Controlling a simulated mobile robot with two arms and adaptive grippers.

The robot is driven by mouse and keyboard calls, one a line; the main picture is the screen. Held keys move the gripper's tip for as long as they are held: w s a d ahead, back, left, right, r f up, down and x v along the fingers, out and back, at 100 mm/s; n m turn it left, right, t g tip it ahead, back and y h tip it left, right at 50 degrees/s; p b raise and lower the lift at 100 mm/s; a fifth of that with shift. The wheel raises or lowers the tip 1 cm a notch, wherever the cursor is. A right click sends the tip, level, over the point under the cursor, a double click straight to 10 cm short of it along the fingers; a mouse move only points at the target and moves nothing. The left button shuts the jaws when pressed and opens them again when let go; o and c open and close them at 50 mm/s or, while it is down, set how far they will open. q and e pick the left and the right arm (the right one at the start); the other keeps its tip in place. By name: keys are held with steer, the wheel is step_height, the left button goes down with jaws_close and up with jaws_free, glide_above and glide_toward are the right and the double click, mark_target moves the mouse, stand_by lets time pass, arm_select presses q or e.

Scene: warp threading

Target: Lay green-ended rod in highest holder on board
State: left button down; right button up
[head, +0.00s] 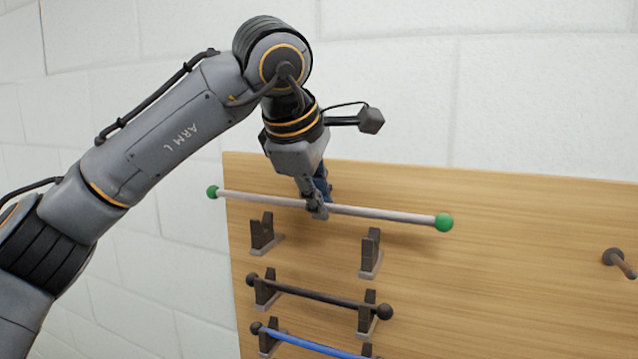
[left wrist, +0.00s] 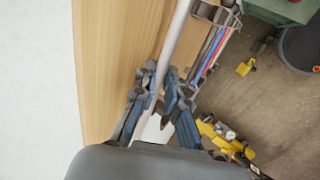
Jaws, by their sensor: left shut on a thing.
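The green-ended rod (head: 375,213) is pale grey with a green ball at each end. My left gripper (head: 317,208) is shut on it near its middle and holds it across the upper part of the wooden board (head: 520,240). The rod lies above and apart from the highest holder, a pair of dark brackets: the left bracket (head: 263,234) and the right bracket (head: 371,255). Both brackets are empty. In the left wrist view the rod (left wrist: 176,35) runs between the fingers of the left gripper (left wrist: 158,92). My right gripper is not in view.
Below, a black rod (head: 320,295) rests in the second holder and a blue rod (head: 310,345) in the one under it. A brown peg (head: 615,257) sticks out at the right. The left wrist view shows a rack with coloured rods (left wrist: 208,50) and yellow things (left wrist: 222,138) on the floor.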

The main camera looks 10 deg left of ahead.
arm_select(q)
step_height(320, 180, down, 4)
steer(key=shift+s+r+b, duration=0.15)
steer(key=shift+b, duration=1)
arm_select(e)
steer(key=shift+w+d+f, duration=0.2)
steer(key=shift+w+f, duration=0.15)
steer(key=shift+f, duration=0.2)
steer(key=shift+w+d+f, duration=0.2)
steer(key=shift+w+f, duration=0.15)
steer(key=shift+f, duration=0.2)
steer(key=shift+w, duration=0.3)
arm_select(q)
steer(key=shift+f+b, duration=0.4)
steer(key=shift+f, duration=0.1)
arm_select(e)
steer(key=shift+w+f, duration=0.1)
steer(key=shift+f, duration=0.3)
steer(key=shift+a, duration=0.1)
arm_select(q)
steer(key=c, duration=1.3)
jaws_free()
